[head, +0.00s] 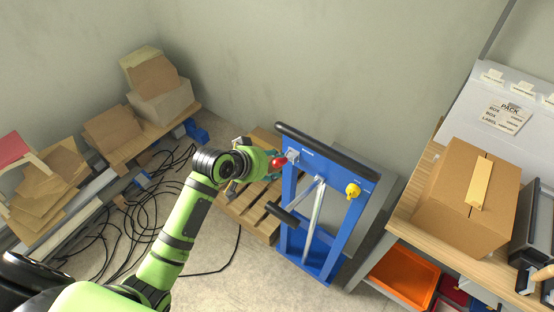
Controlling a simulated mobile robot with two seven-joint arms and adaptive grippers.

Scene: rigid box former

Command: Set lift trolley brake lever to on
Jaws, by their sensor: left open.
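The blue lift trolley (345,230) stands at the centre right, with a black push bar (325,150) across its top. A red ball knob (278,162) sits by a grey bracket (292,156) at the upper left of its panel; it looks like a lever's end. A yellow knob (352,190) is at the panel's right. The small panel labels are too small to read, so I cannot tell the brake's setting. My left gripper (273,166) is open right at the red knob, partly hidden by its own wrist; contact is unclear. My right gripper is not in view.
A wooden pallet (243,212) lies behind and left of the trolley. A bench with a cardboard box (466,197) and an orange tray (403,276) stands at right. Black cables (150,215) lie on the floor at left, near stacked cardboard (160,100).

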